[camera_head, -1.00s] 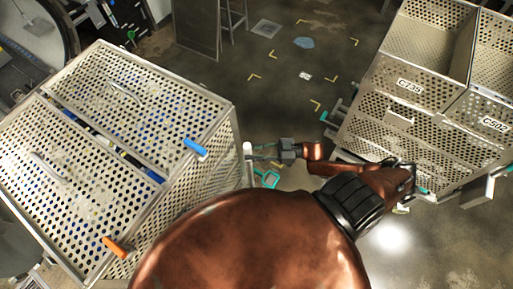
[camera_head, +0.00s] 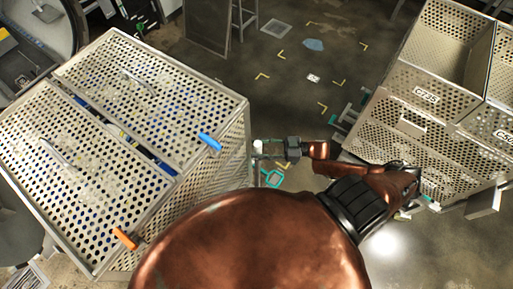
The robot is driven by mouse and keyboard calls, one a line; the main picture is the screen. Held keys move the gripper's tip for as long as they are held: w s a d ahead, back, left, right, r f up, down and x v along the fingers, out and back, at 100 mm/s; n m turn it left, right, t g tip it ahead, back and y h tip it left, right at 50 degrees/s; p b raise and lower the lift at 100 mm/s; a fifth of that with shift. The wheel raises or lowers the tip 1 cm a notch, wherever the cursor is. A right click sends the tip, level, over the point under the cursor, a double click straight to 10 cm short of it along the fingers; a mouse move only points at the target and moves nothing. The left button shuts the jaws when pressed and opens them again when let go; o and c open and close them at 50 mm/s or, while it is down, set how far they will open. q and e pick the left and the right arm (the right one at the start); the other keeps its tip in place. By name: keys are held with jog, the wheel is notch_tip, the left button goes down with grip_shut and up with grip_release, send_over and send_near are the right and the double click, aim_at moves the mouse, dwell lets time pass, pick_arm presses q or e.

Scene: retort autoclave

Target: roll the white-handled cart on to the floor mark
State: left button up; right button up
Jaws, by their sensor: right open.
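The cart on the left carries perforated steel baskets (camera_head: 120,90) with lids. A small white handle end (camera_head: 258,146) shows just beyond its right side. My right gripper (camera_head: 263,150) points left, open, with its fingertips at the white handle. I cannot tell whether they touch it. The lower part of the cart is hidden by the baskets and by my own copper-coloured body. Yellow corner marks (camera_head: 262,76) lie on the dark floor beyond the gripper. My left gripper is not in view.
Another cart with open perforated baskets (camera_head: 460,100) stands close at the right, beside my right arm. A blue handle (camera_head: 210,141) and an orange handle (camera_head: 125,239) stick out of the left baskets. A grey panel (camera_head: 208,25) stands at the back.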

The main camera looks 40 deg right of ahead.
jog(key=shift+a, duration=0.2)
jog(key=shift+s+d, duration=0.15)
jog(key=shift+d, duration=0.15)
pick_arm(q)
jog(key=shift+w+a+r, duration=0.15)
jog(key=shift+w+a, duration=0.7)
pick_arm(e)
jog(key=v, duration=1.1)
jog(key=shift+s, duration=0.15)
